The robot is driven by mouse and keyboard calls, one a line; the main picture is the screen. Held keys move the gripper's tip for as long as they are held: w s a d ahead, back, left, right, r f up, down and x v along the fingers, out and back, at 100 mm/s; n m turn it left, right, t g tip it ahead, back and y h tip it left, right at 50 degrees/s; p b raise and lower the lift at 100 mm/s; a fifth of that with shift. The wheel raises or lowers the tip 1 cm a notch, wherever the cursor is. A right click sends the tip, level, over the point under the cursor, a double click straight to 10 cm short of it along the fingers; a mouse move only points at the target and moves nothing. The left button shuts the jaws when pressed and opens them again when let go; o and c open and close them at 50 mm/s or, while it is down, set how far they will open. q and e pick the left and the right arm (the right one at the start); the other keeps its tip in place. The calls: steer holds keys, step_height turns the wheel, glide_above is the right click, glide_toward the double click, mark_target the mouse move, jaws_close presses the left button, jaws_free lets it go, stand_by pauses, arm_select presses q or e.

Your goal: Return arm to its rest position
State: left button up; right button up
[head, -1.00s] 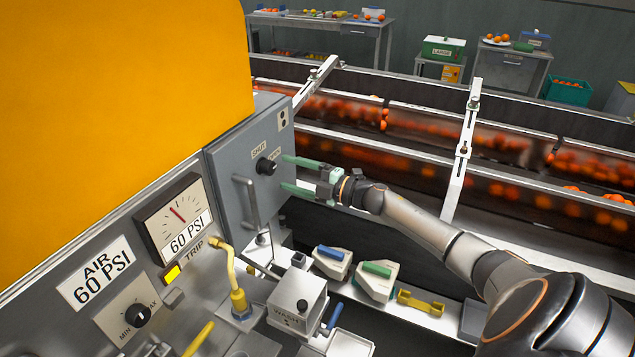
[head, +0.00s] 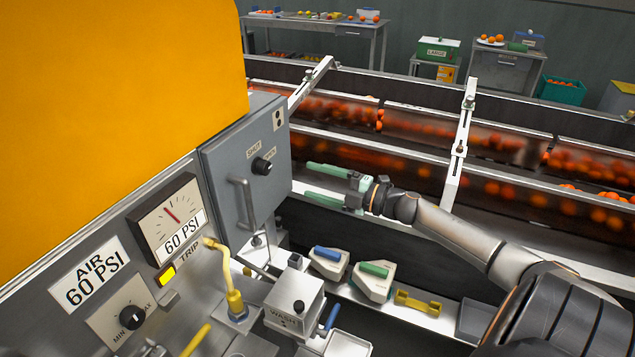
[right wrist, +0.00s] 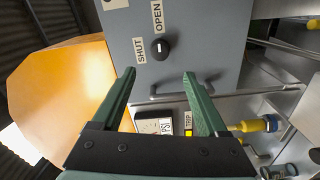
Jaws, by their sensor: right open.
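My right gripper (head: 327,184) has green fingers and is open and empty. In the head view it hangs in front of the conveyor, to the right of the grey cabinet (head: 240,165) and apart from it. The cabinet carries a black knob (head: 261,166) between the SHUT and OPEN labels. In the right wrist view the open fingers (right wrist: 160,85) point toward the cabinet face, with the knob (right wrist: 160,49) above and between them, not touched. The knob's white mark is near upright in that view. My left gripper is not in view.
Below the arm, a rail holds a blue-handled block (head: 327,262), a green-handled block (head: 374,280) and a yellow bracket (head: 417,302). The WASH box (head: 296,303) and yellow hose (head: 230,275) stand nearer. A white post (head: 460,150) rises behind the forearm. Oranges fill the conveyor behind.

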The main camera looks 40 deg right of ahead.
steer(key=s+a+f+m+h, duration=0.1)
steer(key=s+a+f+m, duration=0.2)
steer(key=f, duration=0.3)
steer(key=s+a+f+m+g+h, duration=0.1)
steer(key=s+a+f+m+h, duration=0.1)
steer(key=s+a+f+m, duration=0.1)
steer(key=s+a+f+m+h, duration=0.1)
steer(key=s+a+f+m, duration=0.2)
steer(key=f, duration=0.6)
steer(key=shift+a+f+m+g, duration=0.2)
steer(key=shift+a+m, duration=0.15)
steer(key=shift+a, duration=0.35)
steer(key=shift+a+f+m+g, duration=0.2)
steer(key=shift+a+m, duration=0.15)
steer(key=shift+a, duration=0.35)
steer(key=s+a+f+m+g, duration=0.2)
steer(key=s+a+f+m, duration=0.1)
steer(key=s+a, duration=0.4)
steer(key=s+a+f+m+g, duration=0.3)
steer(key=s+a+f+m, duration=0.1)
steer(key=s+a+f, duration=0.2)
steer(key=shift+s+a+m+g+h, duration=0.35)
steer(key=shift+s+a, duration=0.55)
steer(key=shift+a, duration=0.3)
